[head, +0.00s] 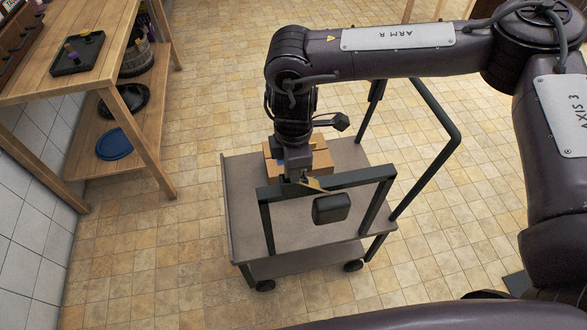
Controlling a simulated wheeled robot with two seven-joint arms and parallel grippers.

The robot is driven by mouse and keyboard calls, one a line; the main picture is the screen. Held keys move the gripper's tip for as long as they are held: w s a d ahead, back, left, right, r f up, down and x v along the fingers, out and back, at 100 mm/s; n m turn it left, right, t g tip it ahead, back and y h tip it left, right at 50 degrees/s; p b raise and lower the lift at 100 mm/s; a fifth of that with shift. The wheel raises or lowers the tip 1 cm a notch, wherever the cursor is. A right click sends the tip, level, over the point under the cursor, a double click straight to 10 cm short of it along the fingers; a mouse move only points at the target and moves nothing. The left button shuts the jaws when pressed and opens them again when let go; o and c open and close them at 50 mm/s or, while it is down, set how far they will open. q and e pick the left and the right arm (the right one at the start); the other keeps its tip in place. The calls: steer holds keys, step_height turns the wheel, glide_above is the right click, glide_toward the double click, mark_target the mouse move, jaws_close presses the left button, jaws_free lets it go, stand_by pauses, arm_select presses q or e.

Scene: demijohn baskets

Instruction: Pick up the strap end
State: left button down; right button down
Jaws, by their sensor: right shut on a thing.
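My right gripper (298,179) points down over the grey cart, close to its dark front handle bar. It is shut on a small tan strip (315,184), which looks like the strap end. The strip shows at the fingertips against the bar; its full length and the exact grip are too small to make out. My left gripper is not in view.
The cart (237,200) has dark rails (440,115) and carries a cardboard box (322,162), partly behind my gripper. A dark rounded block (331,208) shows below the bar. A wooden bench (125,50) with a black tray (77,53) stands left. Tiled floor lies clear between.

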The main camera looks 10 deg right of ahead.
step_height(320, 180, up, 20)
steer(key=shift+b, duration=0.35)
stand_by(0.6)
